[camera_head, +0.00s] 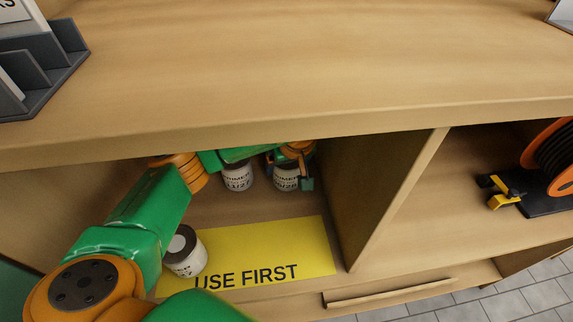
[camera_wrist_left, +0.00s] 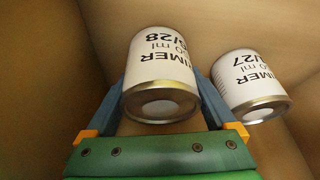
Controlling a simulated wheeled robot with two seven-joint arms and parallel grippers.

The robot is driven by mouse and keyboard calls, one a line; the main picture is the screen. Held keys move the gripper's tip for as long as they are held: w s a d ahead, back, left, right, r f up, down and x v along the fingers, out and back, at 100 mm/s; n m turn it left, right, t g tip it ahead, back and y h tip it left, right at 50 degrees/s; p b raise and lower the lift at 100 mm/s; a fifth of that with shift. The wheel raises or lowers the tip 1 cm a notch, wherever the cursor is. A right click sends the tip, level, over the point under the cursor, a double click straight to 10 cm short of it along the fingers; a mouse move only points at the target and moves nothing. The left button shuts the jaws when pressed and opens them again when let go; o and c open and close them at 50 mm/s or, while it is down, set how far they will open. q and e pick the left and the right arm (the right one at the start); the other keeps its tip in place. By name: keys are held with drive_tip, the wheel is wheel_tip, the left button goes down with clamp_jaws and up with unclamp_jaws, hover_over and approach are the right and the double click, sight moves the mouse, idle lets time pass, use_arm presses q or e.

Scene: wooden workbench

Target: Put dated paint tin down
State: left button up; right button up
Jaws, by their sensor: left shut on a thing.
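My left gripper (camera_head: 290,172) reaches into the open shelf bay under the bench top. It is shut on a white primer tin (camera_head: 286,180) whose label ends in 28. In the left wrist view this tin (camera_wrist_left: 161,75) sits between the two blue fingers. I cannot tell whether its base touches the shelf. A second primer tin (camera_head: 237,177), with a label ending in 27, stands just left of it and shows at the right in the left wrist view (camera_wrist_left: 249,85). A third tin (camera_head: 185,255) stands nearer, at the left end of the yellow USE FIRST mat (camera_head: 290,245).
The bench top (camera_head: 300,65) overhangs the bay, and a divider wall (camera_head: 375,190) closes its right side. My left arm crosses the bay's left part. Most of the yellow mat is clear. An orange reel (camera_head: 553,150) stands in the right bay; a grey rack (camera_head: 50,75) is on top.

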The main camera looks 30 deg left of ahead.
sight(291, 165)
use_arm(q)
drive_tip(key=shift+f, duration=0.15)
drive_tip(key=o, duration=1.5)
drive_tip(key=shift+r, duration=0.35)
drive_tip(key=p+v, duration=0.2)
drive_tip(key=v, duration=0.5)
drive_tip(key=shift+f, duration=0.1)
drive_tip(key=shift+s+d+r, duration=0.1)
drive_tip(key=shift+r, duration=0.1)
use_arm(e)
drive_tip(key=shift+s+d+r, duration=0.3)
drive_tip(key=shift+s+d, duration=0.45)
drive_tip(key=shift+s, duration=0.1)
use_arm(q)
drive_tip(key=shift+f, duration=0.1)
use_arm(e)
drive_tip(key=shift+s, duration=0.1)
